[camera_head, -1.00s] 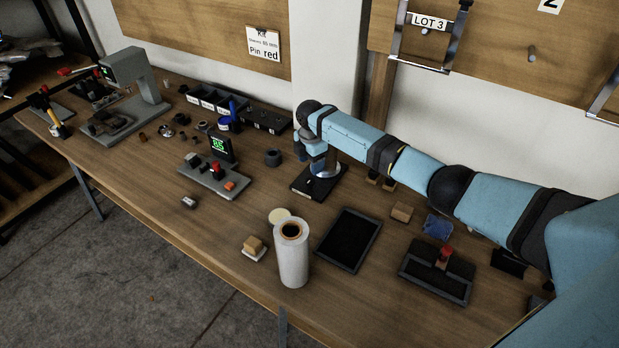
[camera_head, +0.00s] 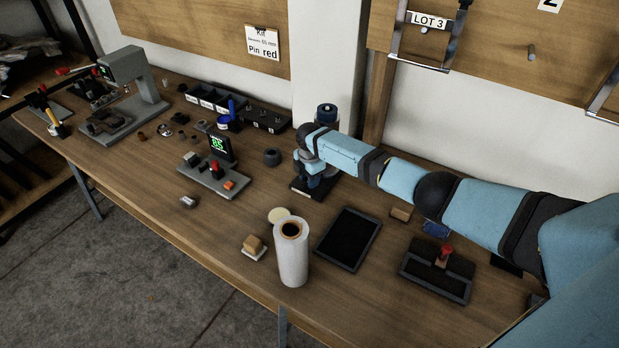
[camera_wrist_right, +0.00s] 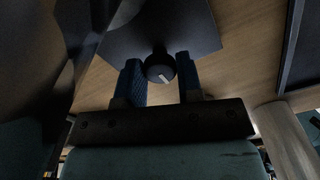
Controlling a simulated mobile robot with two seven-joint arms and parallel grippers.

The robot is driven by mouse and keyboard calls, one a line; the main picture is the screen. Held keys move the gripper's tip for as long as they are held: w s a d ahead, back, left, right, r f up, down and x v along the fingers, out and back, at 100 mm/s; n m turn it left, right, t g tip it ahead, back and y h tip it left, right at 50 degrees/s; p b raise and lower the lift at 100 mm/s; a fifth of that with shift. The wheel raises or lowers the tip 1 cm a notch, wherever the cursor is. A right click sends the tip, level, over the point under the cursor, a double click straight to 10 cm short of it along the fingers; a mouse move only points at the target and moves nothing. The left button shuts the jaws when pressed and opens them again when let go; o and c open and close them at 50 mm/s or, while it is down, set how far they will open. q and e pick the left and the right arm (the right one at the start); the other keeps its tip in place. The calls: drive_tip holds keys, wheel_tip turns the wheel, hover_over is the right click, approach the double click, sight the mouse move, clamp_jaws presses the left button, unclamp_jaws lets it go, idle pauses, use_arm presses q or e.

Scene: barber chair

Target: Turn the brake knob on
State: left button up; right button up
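The knob (camera_wrist_right: 160,68) is dark and round with a white mark in the right wrist view. It stands on a dark plate (camera_wrist_right: 190,25). My right gripper (camera_wrist_right: 161,78) is open, its two blue fingers on either side of the knob; a narrow gap seems to show at the right, and contact at the left is unclear. In the head view my right gripper (camera_head: 314,183) points down over a small dark base (camera_head: 300,192) on the bench, and my arm hides the knob. My left gripper is not in view.
A white roll (camera_head: 292,262) and a black-topped tray (camera_head: 348,240) stand in front of the base. A device with a green display (camera_head: 217,144) is to its left. A dark cylinder (camera_head: 326,114) rises behind my wrist. A red-handled stamp (camera_head: 445,252) lies to the right.

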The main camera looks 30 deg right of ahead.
drive_tip(key=shift+m, duration=0.4)
drive_tip(key=m+p, duration=0.2)
drive_tip(key=shift+r+m, duration=0.1)
drive_tip(key=shift+m, duration=0.3)
drive_tip(key=m+p, duration=0.1)
drive_tip(key=m, duration=0.3)
drive_tip(key=shift+m+p, duration=0.3)
drive_tip(key=shift+p, duration=0.05)
drive_tip(key=m+p, duration=0.1)
drive_tip(key=m, duration=0.3)
drive_tip(key=shift+p, duration=0.3)
drive_tip(key=m+p, duration=0.1)
drive_tip(key=m, duration=0.4)
drive_tip(key=shift+m, duration=0.3)
drive_tip(key=o, duration=0.9)
